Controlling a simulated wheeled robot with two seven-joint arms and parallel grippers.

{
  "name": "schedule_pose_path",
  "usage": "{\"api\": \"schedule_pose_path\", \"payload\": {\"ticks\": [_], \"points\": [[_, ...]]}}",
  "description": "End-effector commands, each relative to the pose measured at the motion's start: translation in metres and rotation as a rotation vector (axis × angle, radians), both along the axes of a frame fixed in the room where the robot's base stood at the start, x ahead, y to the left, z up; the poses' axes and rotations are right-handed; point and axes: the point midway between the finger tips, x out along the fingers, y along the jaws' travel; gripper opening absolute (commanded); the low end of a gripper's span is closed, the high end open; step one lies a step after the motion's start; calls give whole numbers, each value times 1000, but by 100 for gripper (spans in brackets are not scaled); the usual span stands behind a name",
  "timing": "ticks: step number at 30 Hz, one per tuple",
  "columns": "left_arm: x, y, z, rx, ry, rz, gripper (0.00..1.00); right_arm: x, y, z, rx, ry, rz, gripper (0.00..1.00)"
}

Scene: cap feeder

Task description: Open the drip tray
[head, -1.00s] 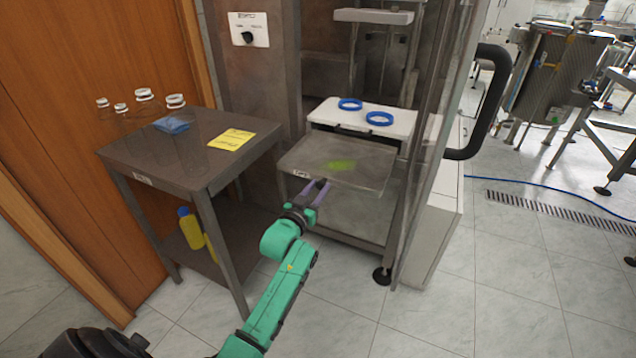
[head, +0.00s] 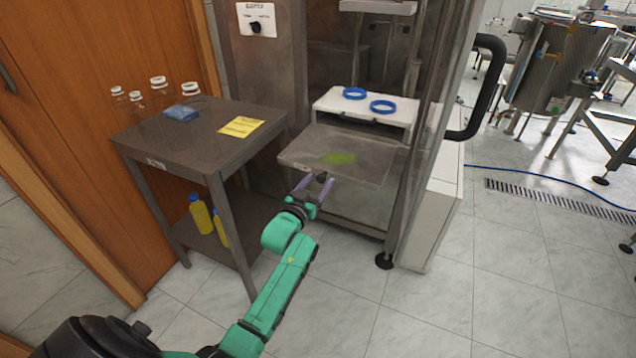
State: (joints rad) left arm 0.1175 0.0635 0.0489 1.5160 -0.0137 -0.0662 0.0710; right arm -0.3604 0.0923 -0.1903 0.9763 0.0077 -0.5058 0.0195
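The drip tray (head: 305,150) is a flat grey metal tray that sticks out of the machine's front, below a white platform (head: 335,103). A green-yellow patch (head: 339,158) lies on its surface. My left gripper (head: 315,182) is at the tray's front edge, left of its middle. Its two purple fingers are apart, with nothing seen held between them. I cannot tell whether a fingertip touches the edge. My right gripper is not in view.
Two blue rings (head: 382,106) lie on the white platform. A side table (head: 185,145) at left holds glass bottles, a blue item and a yellow note (head: 241,127). Yellow bottles stand on its lower shelf. A glass door with a black handle (head: 484,88) is at right. The floor in front is clear.

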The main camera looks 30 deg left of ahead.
Motion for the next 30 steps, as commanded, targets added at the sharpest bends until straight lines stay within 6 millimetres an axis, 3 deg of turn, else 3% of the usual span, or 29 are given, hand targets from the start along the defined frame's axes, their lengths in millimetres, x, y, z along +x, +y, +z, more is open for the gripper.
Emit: {"api": "schedule_pose_path", "payload": {"ticks": [8,11,21,25,30], "points": [[-7,0,1,0,0,0,66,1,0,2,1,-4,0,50],[-24,-1,1,1,2,0,66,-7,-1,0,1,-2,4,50],[-120,-7,1,1,4,0,66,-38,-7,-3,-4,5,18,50],[-140,-8,0,-1,2,0,66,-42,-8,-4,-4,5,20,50],[-146,-8,0,0,-1,0,66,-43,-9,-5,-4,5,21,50]]}}
